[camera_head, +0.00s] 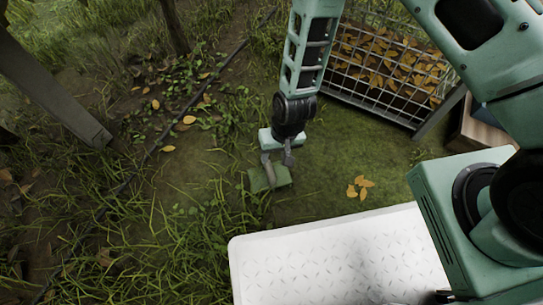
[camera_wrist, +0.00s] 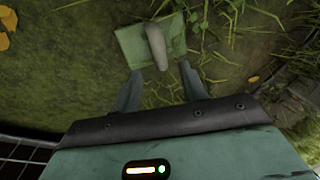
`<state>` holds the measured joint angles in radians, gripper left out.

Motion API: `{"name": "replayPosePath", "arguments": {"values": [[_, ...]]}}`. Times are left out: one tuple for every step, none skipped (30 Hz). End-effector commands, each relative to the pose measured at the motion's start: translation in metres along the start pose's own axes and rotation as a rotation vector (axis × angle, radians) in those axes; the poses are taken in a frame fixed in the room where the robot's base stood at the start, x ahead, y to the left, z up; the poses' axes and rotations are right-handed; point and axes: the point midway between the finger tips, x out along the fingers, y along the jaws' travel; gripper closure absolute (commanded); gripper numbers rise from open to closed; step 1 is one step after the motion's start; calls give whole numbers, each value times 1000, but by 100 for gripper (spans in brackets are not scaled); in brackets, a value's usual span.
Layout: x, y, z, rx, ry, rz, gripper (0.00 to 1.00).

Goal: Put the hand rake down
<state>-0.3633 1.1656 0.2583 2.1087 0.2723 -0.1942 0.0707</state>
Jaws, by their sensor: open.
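A hand rake with a pale handle (camera_head: 269,174) and a flat green head (camera_head: 259,181) lies on the mossy ground below my gripper. In the wrist view its handle (camera_wrist: 155,45) points toward my gripper, and its green head (camera_wrist: 133,44) lies flat beyond. My gripper (camera_head: 277,158) is open just above the rake. In the wrist view the two fingers (camera_wrist: 160,73) stand apart, with the handle's near end between their tips. I cannot tell whether a finger touches it.
A wire-mesh bin (camera_head: 372,95) full of yellow leaves stands behind and right of my gripper. A few fallen leaves (camera_head: 360,187) lie on open ground to the right. A wooden box (camera_head: 478,132) is at the right. Grass (camera_head: 150,215) covers the left.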

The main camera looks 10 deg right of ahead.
Motion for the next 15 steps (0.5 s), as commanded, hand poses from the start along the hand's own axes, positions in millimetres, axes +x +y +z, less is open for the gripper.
{"name": "replayPosePath", "arguments": {"values": [[-12, -1, 0, 0, 0, 0, 57], [-15, -1, 0, 0, 0, 0, 57], [-19, -1, 0, 0, -1, 0, 57], [-21, 0, 0, 0, -1, 0, 57], [-23, 0, 0, 0, -1, 0, 57], [-24, 0, 0, 0, -1, 0, 57], [-25, 0, 0, 0, -1, 0, 57], [-26, 0, 0, 0, -1, 0, 57], [-26, 0, 0, 0, -1, 0, 57], [-27, 0, 0, -1, -1, 0, 57], [-28, -1, 0, -3, -1, -1, 57], [-33, -3, -1, -8, -1, -3, 57], [-38, -5, -3, -15, 0, -6, 57], [-44, -8, -4, -23, 1, -9, 57], [-56, -13, -5, -39, -1, -14, 57]]}}
